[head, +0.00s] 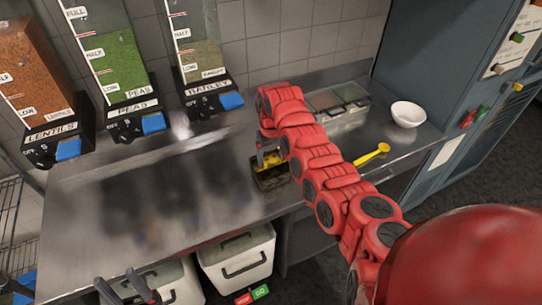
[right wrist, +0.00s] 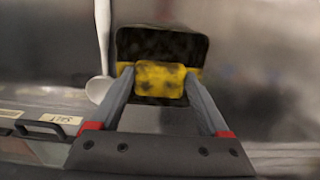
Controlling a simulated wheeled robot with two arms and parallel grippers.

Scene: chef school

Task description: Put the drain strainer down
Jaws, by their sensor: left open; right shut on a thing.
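The drain strainer (head: 270,180) appears to be the dark, boxy thing with mottled yellow parts at the middle of the steel counter. In the right wrist view its yellow part (right wrist: 160,78) sits between the fingers, with a dark mottled part beyond it. My right gripper (head: 268,155) is shut on the yellow part, reaching from above. Whether the strainer touches the counter is hard to tell. My left gripper (head: 117,280) is open and empty at the lower left, in front of the counter.
The steel counter (head: 150,205) is clear left of the strainer. A yellow spoon-like tool (head: 372,156) and a white bowl (head: 408,113) lie to the right. Dispensers of lentils, peas and barley (head: 208,90) stand behind. White bins (head: 238,262) are below. A pale spoon-like thing (right wrist: 101,60) shows near the strainer.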

